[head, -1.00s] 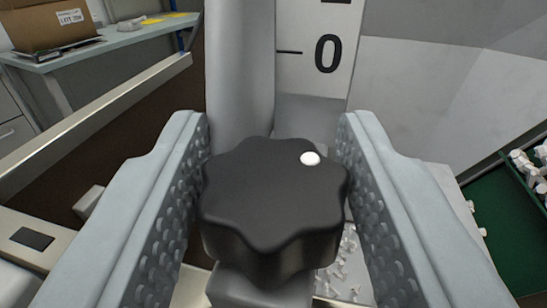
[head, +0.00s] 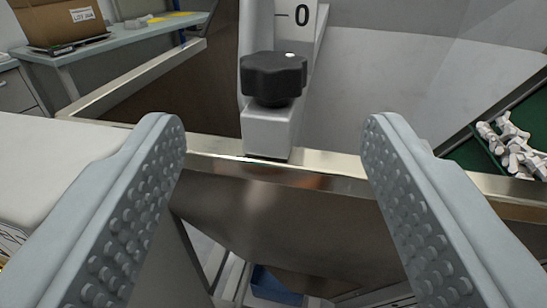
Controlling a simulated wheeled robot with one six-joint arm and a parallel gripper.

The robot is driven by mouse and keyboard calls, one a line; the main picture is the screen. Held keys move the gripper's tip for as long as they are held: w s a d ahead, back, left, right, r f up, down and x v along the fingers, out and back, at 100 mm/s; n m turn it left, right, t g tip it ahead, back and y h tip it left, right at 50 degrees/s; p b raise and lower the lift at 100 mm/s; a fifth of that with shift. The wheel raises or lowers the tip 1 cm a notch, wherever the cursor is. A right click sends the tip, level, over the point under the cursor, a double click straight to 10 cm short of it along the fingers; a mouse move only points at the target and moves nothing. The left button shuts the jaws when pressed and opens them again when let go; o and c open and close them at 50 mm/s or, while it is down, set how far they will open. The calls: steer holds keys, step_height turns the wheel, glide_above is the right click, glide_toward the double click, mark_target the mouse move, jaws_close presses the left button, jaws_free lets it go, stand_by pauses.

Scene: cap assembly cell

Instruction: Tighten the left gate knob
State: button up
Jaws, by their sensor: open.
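The gate knob (head: 273,78) is a black lobed knob with a white dot near its far right edge. It sits upright on a light grey block (head: 267,132) at the metal rim, in front of a grey post and a white scale plate (head: 304,20) marked 0. My gripper (head: 275,122) is open and empty, its two studded fingers wide apart at left and right. The knob stands beyond the fingers, in the gap between them as seen here, and touches neither.
A metal rim (head: 335,178) runs across the view below the knob block. A green tray (head: 480,148) with white parts (head: 515,148) is at the right. A bench (head: 120,42) with a cardboard box (head: 58,20) stands at the back left. A blue bin (head: 276,286) shows low down.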

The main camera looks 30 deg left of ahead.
steer(key=v, duration=0.7)
steer(key=shift+s+d, duration=0.15)
steer(key=shift+s, duration=0.15)
steer(key=shift+d, duration=0.1)
